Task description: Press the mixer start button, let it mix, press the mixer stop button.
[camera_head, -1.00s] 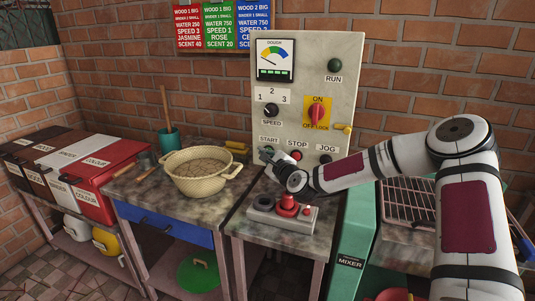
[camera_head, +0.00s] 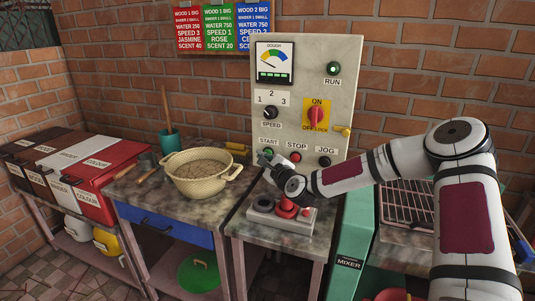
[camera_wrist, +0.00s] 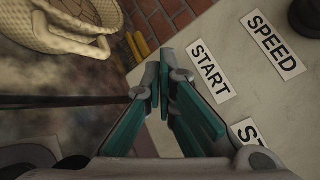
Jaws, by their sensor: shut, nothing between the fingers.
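The pale control panel (camera_head: 347,55) stands upright against the brick wall. Its green START button (camera_head: 268,152) shows just above my gripper (camera_head: 264,159), which is shut and empty close in front of the panel. The red STOP button (camera_head: 296,157) is right of it, and the black JOG button (camera_head: 324,161) is further right. The RUN lamp (camera_head: 333,69) is lit. In the wrist view my gripper (camera_wrist: 166,72) has its fingers together beside the START label (camera_wrist: 211,69); the START button is hidden there.
A black speed knob (camera_head: 270,111) and a red rotary switch (camera_head: 315,117) sit above the buttons. A woven bowl (camera_head: 201,183) stands on the table to the left. A control box with a red button (camera_head: 287,207) sits below my gripper.

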